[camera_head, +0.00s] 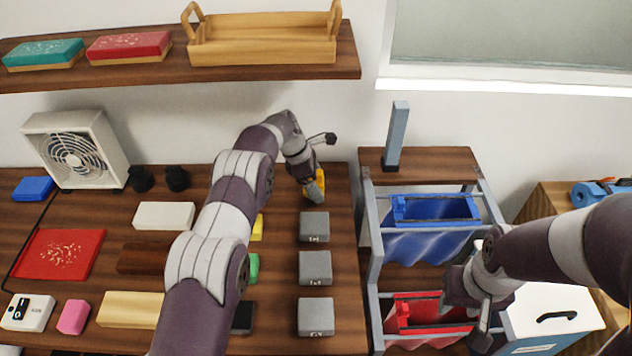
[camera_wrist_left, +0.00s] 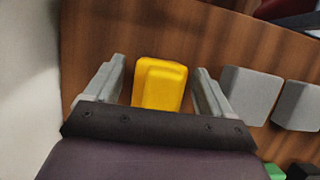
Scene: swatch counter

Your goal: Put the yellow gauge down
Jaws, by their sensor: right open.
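The yellow gauge (camera_head: 321,182) is at the back right of the dark wooden counter, by my left gripper (camera_head: 313,190). In the left wrist view, the yellow gauge (camera_wrist_left: 160,84) lies between the two fingers of my left gripper (camera_wrist_left: 160,82), with a gap on each side. The left gripper is open, and the gauge appears to rest on the wood. My right gripper (camera_head: 470,305) is open over the red bin (camera_head: 425,300) at the right, and I see nothing held in it.
Grey blocks (camera_head: 314,226) stand in a column in front of the gauge. A blue bin (camera_head: 435,208) hangs in the rack to the right. A fan (camera_head: 75,148) stands at the back left. A shelf with a wooden tray (camera_head: 262,50) runs above. My left arm hides part of the counter.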

